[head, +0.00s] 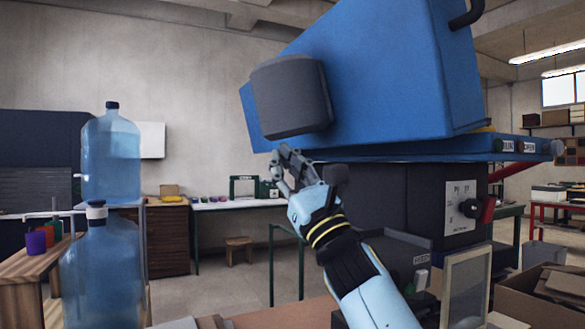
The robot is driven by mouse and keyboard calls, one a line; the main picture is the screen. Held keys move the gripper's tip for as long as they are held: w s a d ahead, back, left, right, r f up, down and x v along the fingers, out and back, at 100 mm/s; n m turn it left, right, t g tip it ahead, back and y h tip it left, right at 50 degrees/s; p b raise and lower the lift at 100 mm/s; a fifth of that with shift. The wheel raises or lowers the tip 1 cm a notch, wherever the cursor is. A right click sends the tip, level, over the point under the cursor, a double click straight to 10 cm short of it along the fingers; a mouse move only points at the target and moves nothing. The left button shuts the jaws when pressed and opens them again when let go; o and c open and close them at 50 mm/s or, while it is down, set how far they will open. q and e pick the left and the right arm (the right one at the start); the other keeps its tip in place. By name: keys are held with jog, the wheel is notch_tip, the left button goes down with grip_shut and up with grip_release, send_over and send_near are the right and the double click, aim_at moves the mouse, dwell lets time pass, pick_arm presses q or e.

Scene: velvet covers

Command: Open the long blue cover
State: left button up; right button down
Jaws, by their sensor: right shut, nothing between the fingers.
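The long blue cover (385,75) is a big blue box shape at the upper right. It has a dark grey rounded block on its left end and a black bar handle (467,14) at its upper right. It sits above a flat blue plate (440,150) on a dark machine body; I cannot tell whether there is a gap between cover and plate. My right gripper (279,163) is just below the cover's lower left end, shut and empty; I cannot tell whether it touches the cover. My left gripper is not in view.
Two large blue water bottles (110,160) stand at the left beside a wooden table (30,262). The machine has a red knob (488,209) at its right. Cardboard boxes (545,290) lie at the lower right. Open floor shows in the middle, with a small stool (238,243).

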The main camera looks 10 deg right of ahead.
aim_at(282, 120)
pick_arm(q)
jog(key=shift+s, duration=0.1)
pick_arm(e)
jog(key=shift+w, duration=0.1)
jog(key=r, duration=0.2)
jog(key=r+p, duration=0.1)
jog(key=r, duration=0.1)
jog(key=r+p, duration=0.1)
jog(key=r, duration=0.1)
jog(key=shift+a+r, duration=0.3)
jog(key=shift+r, duration=0.1)
jog(key=shift+d+r, duration=0.1)
jog(key=shift+r, duration=0.05)
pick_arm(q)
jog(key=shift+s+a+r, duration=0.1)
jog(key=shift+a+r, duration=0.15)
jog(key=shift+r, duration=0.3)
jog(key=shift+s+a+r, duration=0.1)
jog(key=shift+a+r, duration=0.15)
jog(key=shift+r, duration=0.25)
